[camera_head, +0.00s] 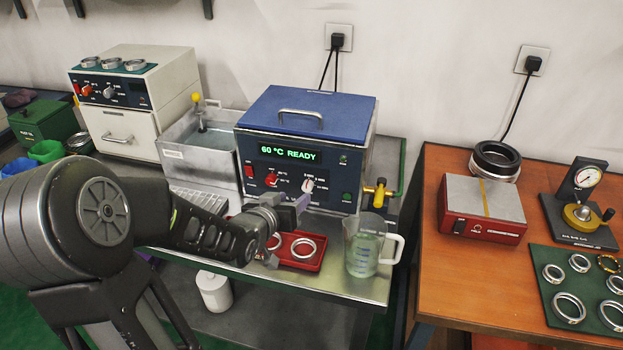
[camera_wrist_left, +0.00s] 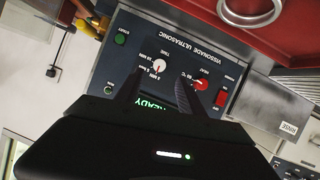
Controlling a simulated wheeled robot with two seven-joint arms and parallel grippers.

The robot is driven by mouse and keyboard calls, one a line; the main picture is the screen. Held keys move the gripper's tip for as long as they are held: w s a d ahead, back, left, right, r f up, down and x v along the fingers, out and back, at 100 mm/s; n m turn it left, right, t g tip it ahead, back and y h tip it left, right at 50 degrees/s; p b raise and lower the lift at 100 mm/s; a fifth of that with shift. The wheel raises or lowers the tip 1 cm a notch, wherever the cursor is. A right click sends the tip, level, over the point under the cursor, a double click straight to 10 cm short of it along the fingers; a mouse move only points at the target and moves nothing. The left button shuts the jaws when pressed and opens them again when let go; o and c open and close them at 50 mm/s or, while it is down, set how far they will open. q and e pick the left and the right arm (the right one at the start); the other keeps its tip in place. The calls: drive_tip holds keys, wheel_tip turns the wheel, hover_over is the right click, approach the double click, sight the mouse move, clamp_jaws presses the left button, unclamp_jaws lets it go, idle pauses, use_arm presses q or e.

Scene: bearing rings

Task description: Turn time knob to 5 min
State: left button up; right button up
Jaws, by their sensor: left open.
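The ultrasonic cleaner (camera_head: 300,150) is a blue-lidded box with a dark front panel and a green display reading "60 °C READY". Its white time knob (camera_head: 308,186) sits right of the red heat knob (camera_head: 271,179). In the left wrist view the panel appears upside down, with the time knob (camera_wrist_left: 159,66) just beyond and between my left fingertips and the heat knob (camera_wrist_left: 200,84) beside the right-hand finger. The time knob's exact setting is too small to read. My left gripper (camera_wrist_left: 157,88) is open, empty and apart from the knob. My right gripper is not in view.
A red tray (camera_head: 305,262) with metal rings and a glass beaker (camera_head: 364,250) stand before the cleaner. A yellow-handled valve (camera_head: 379,192) juts from its right side. A steel rinse basin (camera_head: 195,150) is on its left. A wooden table (camera_head: 480,285) is at right.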

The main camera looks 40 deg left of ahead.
sight(306, 189)
use_arm(q)
drive_tip(key=shift+x, duration=3.9)
drive_tip(key=shift+c, duration=0.6)
clamp_jaws()
